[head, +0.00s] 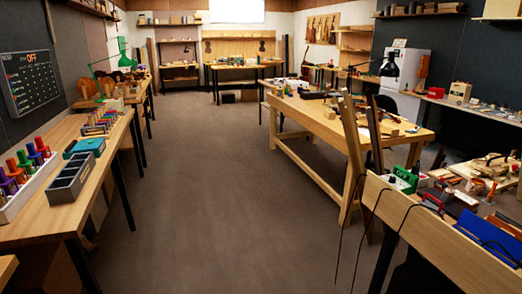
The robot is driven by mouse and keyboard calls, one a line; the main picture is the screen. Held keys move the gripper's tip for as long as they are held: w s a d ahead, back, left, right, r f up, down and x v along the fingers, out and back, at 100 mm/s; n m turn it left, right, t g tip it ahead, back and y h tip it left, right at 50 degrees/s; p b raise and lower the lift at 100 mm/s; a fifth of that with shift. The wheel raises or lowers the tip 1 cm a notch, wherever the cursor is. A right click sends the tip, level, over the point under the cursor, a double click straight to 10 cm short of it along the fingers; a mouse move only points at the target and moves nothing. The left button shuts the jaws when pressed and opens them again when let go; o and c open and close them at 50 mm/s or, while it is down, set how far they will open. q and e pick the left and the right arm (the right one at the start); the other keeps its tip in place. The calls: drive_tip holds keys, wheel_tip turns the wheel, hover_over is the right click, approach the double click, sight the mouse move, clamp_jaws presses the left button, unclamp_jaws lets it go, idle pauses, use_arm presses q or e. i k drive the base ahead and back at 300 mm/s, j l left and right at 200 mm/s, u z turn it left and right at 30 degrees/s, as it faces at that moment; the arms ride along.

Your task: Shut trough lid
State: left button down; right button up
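I cannot make out for certain a trough with a lid in the head view. A grey open-topped container with compartments (76,178) sits on the left bench, with no lid seen on it. A flat blue panel (490,236) lies on the near right bench, partly cut off by the picture's edge; I cannot tell whether it is a lid. Neither of my grippers shows in the view.
The left bench (40,218) carries a rack of coloured-handled clamps (27,172). A large wooden workbench (318,122) stands right of centre, with upright boards (352,150) at its near end. A wide strip of brown floor (215,180) is clear between the benches.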

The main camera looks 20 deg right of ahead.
sight(477, 226)
drive_tip(key=i+z, duration=0.4)
drive_tip(key=i, duration=0.2)
drive_tip(key=i+j+z, duration=0.2)
drive_tip(key=i+z, duration=0.15)
drive_tip(key=i, duration=0.25)
drive_tip(key=i+l+z, duration=0.1)
drive_tip(key=i+z, duration=0.15)
drive_tip(key=z, duration=0.2)
drive_tip(key=i+z, duration=0.25)
drive_tip(key=z, duration=0.15)
drive_tip(key=i+z, duration=0.25)
drive_tip(key=z, duration=0.2)
drive_tip(key=i+z, duration=0.5)
drive_tip(key=i, duration=0.25)
drive_tip(key=u, duration=7.7)
